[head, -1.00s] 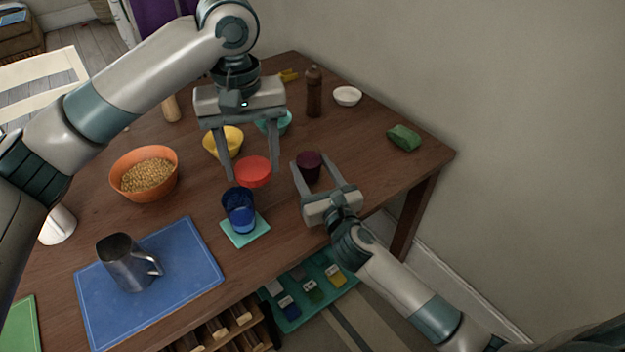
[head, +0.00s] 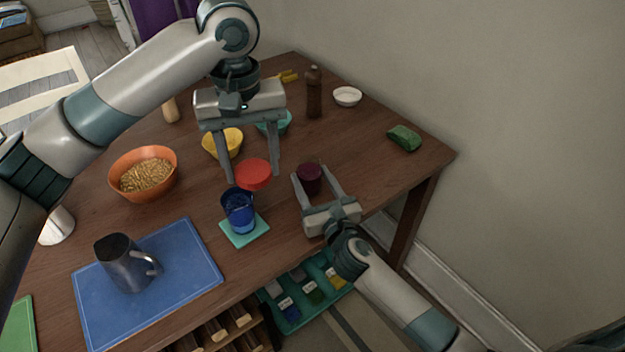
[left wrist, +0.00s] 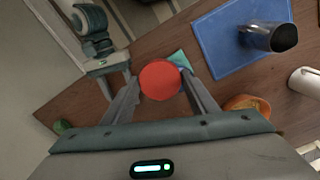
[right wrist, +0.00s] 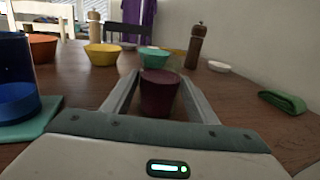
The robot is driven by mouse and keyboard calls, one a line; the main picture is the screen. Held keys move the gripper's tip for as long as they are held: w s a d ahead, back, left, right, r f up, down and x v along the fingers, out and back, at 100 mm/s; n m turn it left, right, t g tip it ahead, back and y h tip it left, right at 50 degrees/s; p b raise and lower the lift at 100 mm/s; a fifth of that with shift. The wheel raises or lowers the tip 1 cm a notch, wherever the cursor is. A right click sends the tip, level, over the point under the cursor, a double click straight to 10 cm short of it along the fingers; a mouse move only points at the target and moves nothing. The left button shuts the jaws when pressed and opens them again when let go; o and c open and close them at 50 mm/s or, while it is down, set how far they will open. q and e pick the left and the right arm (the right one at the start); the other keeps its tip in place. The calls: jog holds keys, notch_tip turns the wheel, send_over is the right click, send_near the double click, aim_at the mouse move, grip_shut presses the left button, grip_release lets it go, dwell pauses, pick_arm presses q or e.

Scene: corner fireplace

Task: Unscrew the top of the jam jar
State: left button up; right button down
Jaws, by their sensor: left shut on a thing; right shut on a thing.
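The jam jar (head: 309,179) is a small dark purple jar, and its top shows no lid. My right gripper (head: 311,172) is shut on it. The jar stands upright between those fingers in the right wrist view (right wrist: 159,95); I cannot tell whether its base touches the table. The red round lid (head: 253,174) is apart from the jar, to its left in the head view. My left gripper (head: 252,178) points down and is shut on the lid, which also shows between its fingers in the left wrist view (left wrist: 160,80).
A blue cup (head: 238,212) on a teal coaster (head: 245,239) stands close in front of the lid. Yellow (head: 222,143) and teal (head: 279,124) bowls and a brown pepper mill (head: 314,92) stand behind. A green sponge-like item (head: 404,138) lies right. Bare table lies right of the jar.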

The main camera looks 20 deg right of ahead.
jog(key=c, duration=0.7)
grip_release()
jog(key=shift+f, duration=0.1)
jog(key=shift+s, duration=0.15)
jog(key=s, duration=0.8)
jog(key=s+b, duration=0.1)
jog(key=s, duration=0.2)
jog(key=shift+s+d, duration=0.4)
